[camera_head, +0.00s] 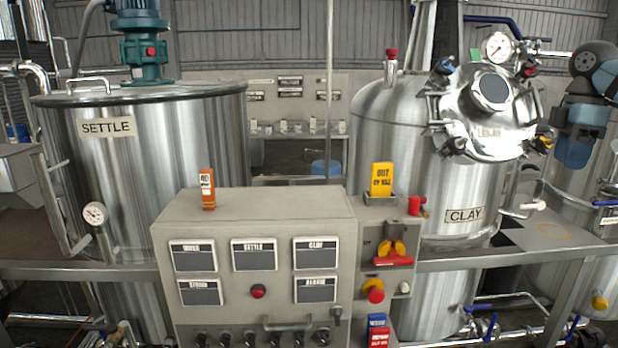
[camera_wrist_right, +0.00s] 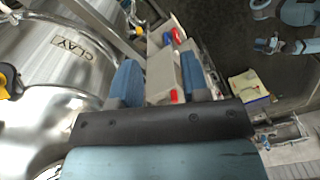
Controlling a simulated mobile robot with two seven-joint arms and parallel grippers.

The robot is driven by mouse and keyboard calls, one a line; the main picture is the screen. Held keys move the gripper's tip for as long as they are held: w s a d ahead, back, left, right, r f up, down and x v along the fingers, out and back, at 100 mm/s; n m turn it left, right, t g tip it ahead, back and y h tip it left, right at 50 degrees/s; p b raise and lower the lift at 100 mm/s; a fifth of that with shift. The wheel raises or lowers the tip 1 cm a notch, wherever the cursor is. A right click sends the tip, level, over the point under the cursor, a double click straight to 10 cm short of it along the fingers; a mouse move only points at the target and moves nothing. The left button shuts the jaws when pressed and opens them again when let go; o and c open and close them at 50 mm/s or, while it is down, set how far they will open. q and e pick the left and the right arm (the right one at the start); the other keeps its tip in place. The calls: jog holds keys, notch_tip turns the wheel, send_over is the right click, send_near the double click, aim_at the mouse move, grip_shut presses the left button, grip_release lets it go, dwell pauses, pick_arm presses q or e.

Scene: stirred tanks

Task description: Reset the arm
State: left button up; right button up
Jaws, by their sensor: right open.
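My right gripper (camera_head: 573,155) is at the right side of the head view, to the right of the clay tank (camera_head: 400,170) and in front of another steel tank. Its blue fingers point downward there. In the right wrist view my right gripper (camera_wrist_right: 158,78) shows two blue fingers spread apart, with nothing held between them. The grey control cabinet (camera_wrist_right: 162,75) shows beyond the gap between the fingers. The clay tank, with its label (camera_wrist_right: 70,46), is at the left of that view. My left gripper is not in view.
The control cabinet (camera_head: 250,212) stands at front centre, with an orange tag (camera_head: 207,188), a yellow tag (camera_head: 382,179) and a red-and-yellow switch (camera_head: 392,252). The settle tank (camera_head: 170,150) is at left. A grey ledge (camera_head: 465,262) runs right of the cabinet.

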jog(key=s+a+f+n+t+y, duration=0.1)
jog(key=a+f+n+y, duration=0.2)
jog(key=a+f+y, duration=0.55)
jog(key=s+a+f+n+t+y, duration=0.15)
jog(key=a+f, duration=0.45)
jog(key=f, duration=0.7)
jog(key=s+a+f+n+t+y, duration=0.1)
jog(key=s+a+f+n+y, duration=0.2)
jog(key=a+f, duration=0.6)
jog(key=s+d+f+m+t+h, duration=0.35)
jog(key=s+d+f+h, duration=0.35)
jog(key=s+f, duration=0.65)
jog(key=s+d+f+m+t+h, duration=0.2)
jog(key=s+d+f+m+h, duration=0.25)
jog(key=s+d+f, duration=0.6)
jog(key=s+a+f+m+t, duration=0.1)
jog(key=a+f+m, duration=0.15)
jog(key=a, duration=0.55)
jog(key=a+f+m+t+y, duration=0.1)
jog(key=a+m, duration=0.3)
jog(key=a, duration=0.5)
jog(key=s+a+f+m, duration=0.1)
jog(key=a+f+m, duration=0.15)
jog(key=a, duration=0.55)
notch_tip(320, 180, up, 10)
jog(key=p, duration=0.8)
jog(key=shift+s+d+f+p, duration=0.15)
jog(key=shift+d+f+p, duration=0.1)
jog(key=shift+p, duration=0.15)
